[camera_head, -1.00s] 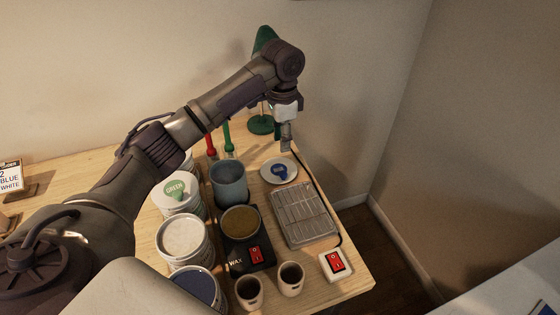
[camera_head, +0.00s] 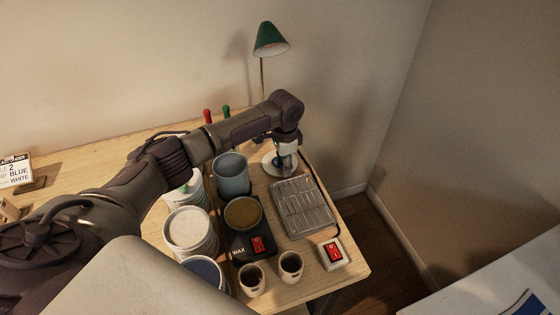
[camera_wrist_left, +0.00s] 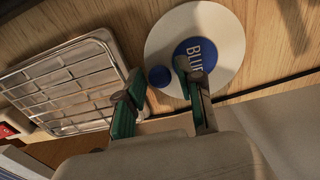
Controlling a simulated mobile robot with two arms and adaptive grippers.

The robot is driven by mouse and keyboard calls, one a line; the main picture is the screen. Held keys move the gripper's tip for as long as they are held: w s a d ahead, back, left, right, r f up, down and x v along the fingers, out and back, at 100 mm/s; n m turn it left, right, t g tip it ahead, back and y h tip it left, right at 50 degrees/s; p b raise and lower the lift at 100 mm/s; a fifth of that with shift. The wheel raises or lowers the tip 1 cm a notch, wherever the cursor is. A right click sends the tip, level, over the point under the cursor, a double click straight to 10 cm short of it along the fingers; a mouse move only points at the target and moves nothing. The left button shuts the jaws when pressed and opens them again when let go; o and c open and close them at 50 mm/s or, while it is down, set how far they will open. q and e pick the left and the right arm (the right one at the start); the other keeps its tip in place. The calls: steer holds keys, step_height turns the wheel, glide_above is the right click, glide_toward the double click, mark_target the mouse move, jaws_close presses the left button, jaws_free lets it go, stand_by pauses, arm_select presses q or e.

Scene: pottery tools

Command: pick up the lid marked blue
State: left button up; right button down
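The lid marked blue is a white disc (camera_wrist_left: 225,68) with a round blue label and a small blue knob (camera_wrist_left: 160,76). It lies flat on the wooden table. In the head view the lid (camera_head: 267,165) is partly hidden by my left gripper (camera_head: 285,163), which is low over it. In the left wrist view my left gripper (camera_wrist_left: 157,70) is open, its green-edged fingers apart. The knob shows between the fingertips, and the right finger overlaps the label. I cannot tell whether the fingers touch the lid. My right gripper is not in view.
A metal wire rack (camera_head: 302,207) is close beside the lid. A blue-grey pot (camera_head: 230,178), a wax warmer (camera_head: 243,213), white tubs (camera_head: 190,230), two cups (camera_head: 290,266) and a red switch (camera_head: 333,253) crowd the table. A green lamp (camera_head: 270,40) stands behind.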

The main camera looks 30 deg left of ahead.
arm_select(q)
jaws_close()
steer(key=shift+r, duration=0.1)
